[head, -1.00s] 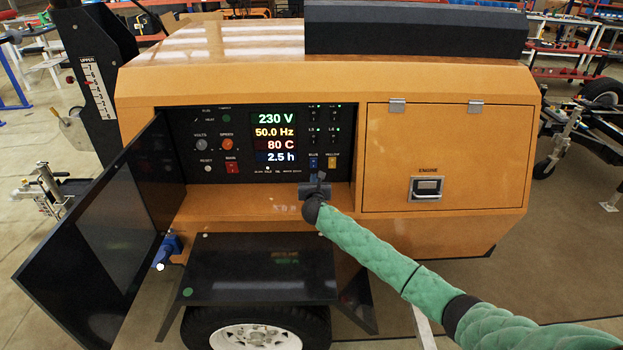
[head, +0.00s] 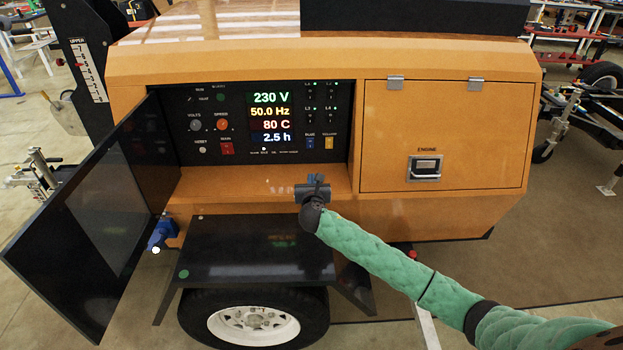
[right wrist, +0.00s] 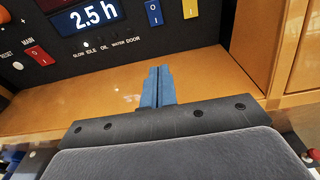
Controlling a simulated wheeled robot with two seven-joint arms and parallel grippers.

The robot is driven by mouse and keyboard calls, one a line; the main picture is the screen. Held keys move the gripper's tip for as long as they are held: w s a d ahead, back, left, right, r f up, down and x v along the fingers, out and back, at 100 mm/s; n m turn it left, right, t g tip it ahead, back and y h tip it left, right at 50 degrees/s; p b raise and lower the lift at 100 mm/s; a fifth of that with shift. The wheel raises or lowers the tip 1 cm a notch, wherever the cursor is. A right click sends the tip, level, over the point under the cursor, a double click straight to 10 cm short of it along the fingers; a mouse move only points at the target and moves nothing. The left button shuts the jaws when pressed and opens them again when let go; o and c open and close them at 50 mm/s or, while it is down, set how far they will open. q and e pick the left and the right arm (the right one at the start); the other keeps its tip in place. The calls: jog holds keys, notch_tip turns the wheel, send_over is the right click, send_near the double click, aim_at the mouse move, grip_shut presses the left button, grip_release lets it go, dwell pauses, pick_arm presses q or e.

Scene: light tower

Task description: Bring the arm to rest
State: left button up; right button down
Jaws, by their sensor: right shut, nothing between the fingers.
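My right arm, in a green padded sleeve, comes in from the lower right of the head view. Its right gripper (head: 317,181) is in front of the orange ledge below the control panel (head: 205,150). In the right wrist view the right gripper's blue fingers (right wrist: 157,86) are shut together with nothing between them. They point toward the panel and are apart from its switches. The panel display reads 230 V, 50.0 Hz, 80 C and 2.5 h. My left gripper is not in view.
A black panel door (head: 95,215) stands open at the left. A black fender (head: 255,260) juts out over the wheel (head: 255,325) below the panel. The engine door (head: 445,135) is closed at the right. A blue connector (head: 162,233) sits at the lower left.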

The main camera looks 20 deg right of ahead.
dwell(0.3)
jog(key=s+a+f+m+g, duration=0.1)
jog(key=s+f+m+g, duration=0.1)
jog(key=s+m, duration=0.3)
jog(key=s+a+f+m+g+y, duration=0.1)
jog(key=s+f+m, duration=0.4)
jog(key=s, duration=0.6)
jog(key=s+a+f+m+g, duration=0.3)
jog(key=s+m, duration=0.3)
jog(key=s, duration=0.3)
jog(key=shift+a+f+g+y, duration=0.2)
jog(key=shift+f+g+y, duration=0.05)
jog(key=shift+g+y, duration=0.05)
jog(key=s+m+g+y, duration=0.3)
jog(key=s+m+g, duration=0.3)
jog(key=s+m, duration=1.55)
jog(key=s+a+f+n, duration=0.1)
jog(key=s+f+n, duration=0.1)
jog(key=f, duration=0.7)
jog(key=s+a+f+n+g, duration=0.1)
jog(key=s+f, duration=0.3)
jog(key=f, duration=0.5)
jog(key=s+a+f+n+g, duration=0.1)
jog(key=s+a+f+n, duration=0.2)
jog(key=f, duration=0.6)
jog(key=shift+f+n+y, duration=0.3)
jog(key=shift+n+y, duration=0.05)
jog(key=shift+y, duration=0.05)
